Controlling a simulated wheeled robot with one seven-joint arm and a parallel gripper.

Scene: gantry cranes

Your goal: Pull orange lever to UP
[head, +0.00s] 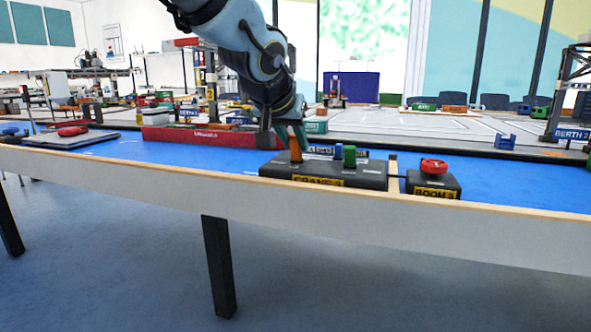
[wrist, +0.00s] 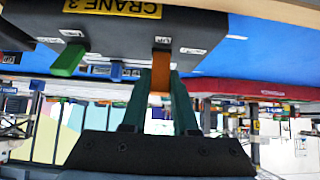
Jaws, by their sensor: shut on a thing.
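The orange lever (head: 296,154) stands up from the left part of a dark control box (head: 325,178) with a yellow crane label on its front. My gripper (head: 292,138) comes down from above and its green fingers are at the lever's top. In the wrist view, which looks upside down, my gripper (wrist: 160,88) has its two fingers on either side of the orange lever (wrist: 161,72), shut on it. The small labels by the lever's slot are too small to read surely.
A smaller box labelled BOOM 3 (head: 434,193) with a red knob (head: 434,166) stands to the right. A long red ship-like tray (head: 200,138) lies behind to the left. The wooden table edge (head: 210,178) runs in front. Blue table surface is clear at far right.

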